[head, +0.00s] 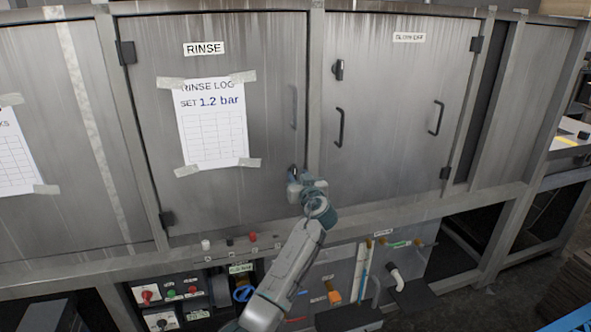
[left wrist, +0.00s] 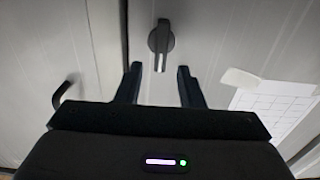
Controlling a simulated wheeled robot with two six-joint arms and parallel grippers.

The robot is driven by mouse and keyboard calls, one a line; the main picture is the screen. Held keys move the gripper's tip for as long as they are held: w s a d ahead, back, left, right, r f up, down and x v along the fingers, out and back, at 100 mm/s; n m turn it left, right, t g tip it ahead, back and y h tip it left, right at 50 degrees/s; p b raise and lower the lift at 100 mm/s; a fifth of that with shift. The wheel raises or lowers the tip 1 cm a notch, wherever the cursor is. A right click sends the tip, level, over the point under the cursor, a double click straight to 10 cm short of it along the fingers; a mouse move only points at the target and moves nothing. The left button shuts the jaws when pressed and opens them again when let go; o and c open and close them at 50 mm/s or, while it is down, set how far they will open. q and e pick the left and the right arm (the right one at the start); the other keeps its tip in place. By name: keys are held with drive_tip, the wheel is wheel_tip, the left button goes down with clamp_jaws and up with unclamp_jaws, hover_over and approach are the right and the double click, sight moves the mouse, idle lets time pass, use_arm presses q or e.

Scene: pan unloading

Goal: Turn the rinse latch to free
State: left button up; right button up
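My left gripper (head: 294,178) is at the lower right part of the RINSE door (head: 260,60), near the post between two doors. In the left wrist view its two dark fingers (left wrist: 159,71) are apart and empty. The rinse latch (left wrist: 161,38) shows there as a dark round hub with a narrow lever, just beyond the fingertips. Its lever points down in that picture, toward the gap between the fingers. I see no contact. In the head view my gripper mostly hides the latch. My right gripper is not in view.
A taped RINSE LOG sheet (head: 212,122) hangs on the door. The BLOW OFF door (head: 400,120) to the right has its own latch (head: 338,70) and dark handles (head: 339,127). Below are a ledge with small knobs (head: 253,237), a control panel (head: 172,300) and pipes.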

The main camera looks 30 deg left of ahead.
sight(295, 171)
use_arm(q)
drive_tip(key=shift+x, duration=1.8)
clamp_jaws()
